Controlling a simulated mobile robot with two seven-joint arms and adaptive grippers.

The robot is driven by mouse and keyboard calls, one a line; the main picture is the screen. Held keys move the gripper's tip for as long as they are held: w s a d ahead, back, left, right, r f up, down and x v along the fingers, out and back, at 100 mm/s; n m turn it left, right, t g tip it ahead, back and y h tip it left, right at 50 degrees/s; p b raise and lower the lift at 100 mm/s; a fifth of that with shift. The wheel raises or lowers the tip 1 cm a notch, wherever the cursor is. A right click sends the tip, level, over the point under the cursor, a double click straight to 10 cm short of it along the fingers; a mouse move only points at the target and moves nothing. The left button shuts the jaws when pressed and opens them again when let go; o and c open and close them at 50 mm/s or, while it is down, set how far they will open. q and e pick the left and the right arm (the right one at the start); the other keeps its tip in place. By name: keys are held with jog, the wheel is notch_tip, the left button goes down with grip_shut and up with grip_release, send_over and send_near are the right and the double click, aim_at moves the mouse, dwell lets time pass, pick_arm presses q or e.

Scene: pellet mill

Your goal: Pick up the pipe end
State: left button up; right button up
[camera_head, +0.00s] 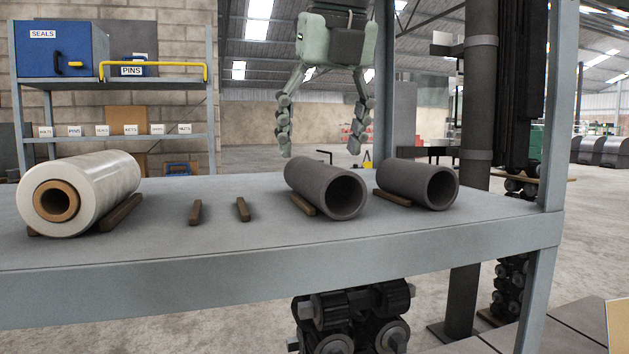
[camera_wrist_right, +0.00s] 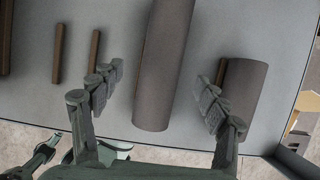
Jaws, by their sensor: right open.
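Two hollow dark grey pipe ends lie on the shelf top. The left pipe (camera_head: 325,188) has its open end toward me, and the right pipe (camera_head: 417,184) lies beside it with a gap. My right gripper (camera_head: 320,148) hangs from above with its fingers apart, empty, pointing down. In the wrist view its fingertips (camera_wrist_right: 157,90) are spread to either side of the left pipe (camera_wrist_right: 165,60), apart from it. The right pipe (camera_wrist_right: 243,90) is partly behind the right finger there.
The grey shelf (camera_head: 250,250) also holds a plastic-wrapped roll (camera_head: 82,192) at left and wooden strips (camera_head: 195,212) between roll and pipes. A wooden strip (camera_head: 303,204) touches the left pipe. An upright post (camera_head: 553,110) stands at the right. A blue SEALS bin (camera_head: 62,48) stands behind.

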jog(key=shift+w+f, duration=0.15)
jog(key=shift+f, duration=0.35)
jog(key=x, duration=0.4)
jog(key=shift+w+d+f+p, duration=0.1)
jog(key=shift+w+f+p, duration=0.1)
jog(key=shift+f+p, duration=0.15)
grip_shut()
pick_arm(q)
jog(key=shift+s+a+f, duration=0.15)
jog(key=shift+s+f, duration=0.65)
jog(key=shift+f, duration=0.3)
pick_arm(e)
jog(key=shift+r, duration=0.15)
